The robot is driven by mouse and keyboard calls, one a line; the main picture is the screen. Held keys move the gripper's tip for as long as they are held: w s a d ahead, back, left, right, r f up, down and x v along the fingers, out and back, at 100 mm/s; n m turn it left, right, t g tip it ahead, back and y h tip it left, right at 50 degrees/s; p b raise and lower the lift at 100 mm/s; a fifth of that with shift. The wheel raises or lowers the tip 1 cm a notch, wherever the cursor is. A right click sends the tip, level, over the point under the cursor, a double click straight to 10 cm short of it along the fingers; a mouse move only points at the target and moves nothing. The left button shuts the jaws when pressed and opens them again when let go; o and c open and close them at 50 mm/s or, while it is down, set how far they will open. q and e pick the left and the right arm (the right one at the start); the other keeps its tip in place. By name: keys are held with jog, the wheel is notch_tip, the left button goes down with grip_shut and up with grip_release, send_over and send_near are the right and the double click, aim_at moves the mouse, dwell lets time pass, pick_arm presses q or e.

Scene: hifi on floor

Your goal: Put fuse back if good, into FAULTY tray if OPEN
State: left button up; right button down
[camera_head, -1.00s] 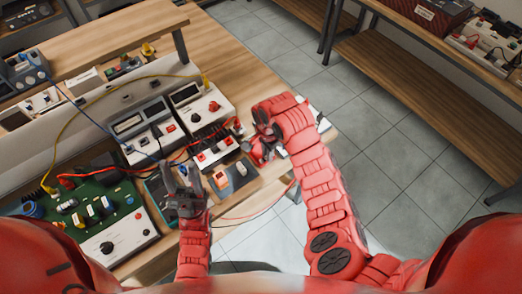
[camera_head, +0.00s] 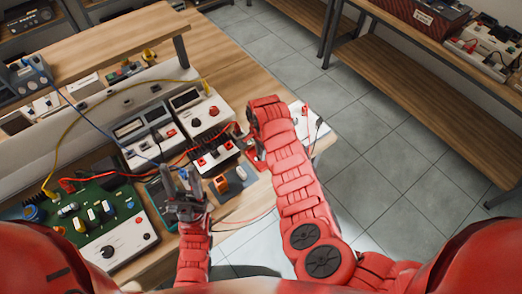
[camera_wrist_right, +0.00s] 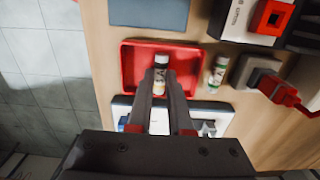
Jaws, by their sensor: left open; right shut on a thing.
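In the right wrist view my right gripper (camera_wrist_right: 161,88) is shut on a fuse (camera_wrist_right: 160,68), a pale cylinder with a dark cap. The fuse is over the red tray (camera_wrist_right: 133,60); whether it touches the tray floor I cannot tell. A second pale fuse with green marks (camera_wrist_right: 217,74) is at the tray's right side. In the head view my right gripper is mostly hidden by its own wrist, and a bit of the red tray (camera_head: 251,158) shows below it. My left gripper (camera_head: 181,177) is open and empty, beside the green circuit board (camera_head: 97,204).
Meters and boxed instruments (camera_head: 140,128) stand along the bench, with red, yellow and blue leads across them. A white panel (camera_head: 311,121) lies near the bench's right edge. A small block with an orange part (camera_head: 220,184) is between the grippers. Tiled floor is clear at right.

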jog(key=shift+f, duration=0.2)
jog(key=c, duration=0.8)
grip_release()
jog(key=shift+c, duration=0.2)
jog(key=shift+r, duration=0.3)
